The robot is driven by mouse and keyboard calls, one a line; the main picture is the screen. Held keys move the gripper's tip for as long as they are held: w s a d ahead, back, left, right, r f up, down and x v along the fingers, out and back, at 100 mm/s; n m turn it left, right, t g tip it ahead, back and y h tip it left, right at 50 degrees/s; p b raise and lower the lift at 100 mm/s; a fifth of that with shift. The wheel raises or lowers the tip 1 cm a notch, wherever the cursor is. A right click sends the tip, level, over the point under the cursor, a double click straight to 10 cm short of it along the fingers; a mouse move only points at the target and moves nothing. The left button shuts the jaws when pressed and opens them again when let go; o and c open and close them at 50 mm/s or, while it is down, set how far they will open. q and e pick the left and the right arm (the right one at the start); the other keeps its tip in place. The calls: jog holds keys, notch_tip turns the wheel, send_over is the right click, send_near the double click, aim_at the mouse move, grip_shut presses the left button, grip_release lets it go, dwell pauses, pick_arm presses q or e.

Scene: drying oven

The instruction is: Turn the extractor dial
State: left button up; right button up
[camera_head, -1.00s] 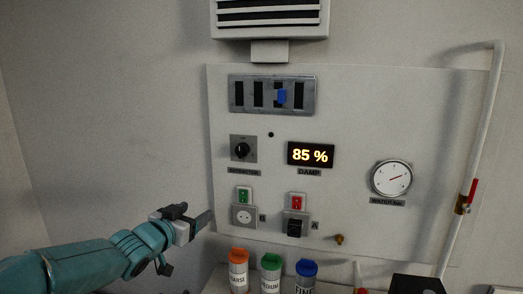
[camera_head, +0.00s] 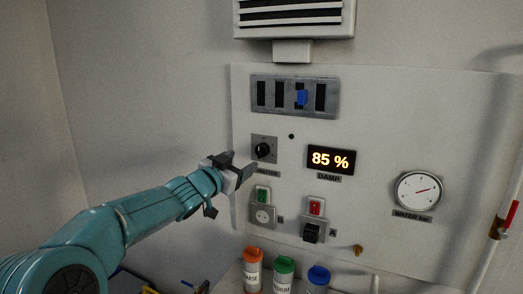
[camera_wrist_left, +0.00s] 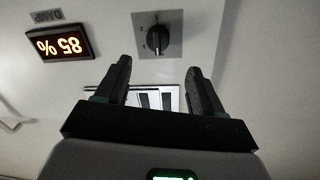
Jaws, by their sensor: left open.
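The extractor dial (camera_head: 263,150) is a black knob on a grey square plate, at the left of the white wall panel. Its label below is partly hidden by my gripper. My left gripper (camera_head: 246,170) is just below and left of the dial, apart from it. In the left wrist view the dial (camera_wrist_left: 157,41) shows upside down, beyond and between the two fingertips. The left gripper (camera_wrist_left: 158,66) is open and empty there. My right gripper is not in view.
The display (camera_head: 331,160) reads 85 % right of the dial. A green switch (camera_head: 263,195) and a socket (camera_head: 263,215) are below. Orange (camera_head: 253,254), green and blue-capped containers stand at the bottom.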

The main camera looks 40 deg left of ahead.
aim_at(258, 151)
pick_arm(q)
jog(key=p+x, duration=0.3)
jog(key=x, duration=0.6)
jog(key=shift+r, duration=0.15)
jog(key=shift+w, duration=0.35)
jog(key=shift+w+d, duration=0.1)
jog(key=shift+w, duration=0.1)
jog(key=c, duration=1.1)
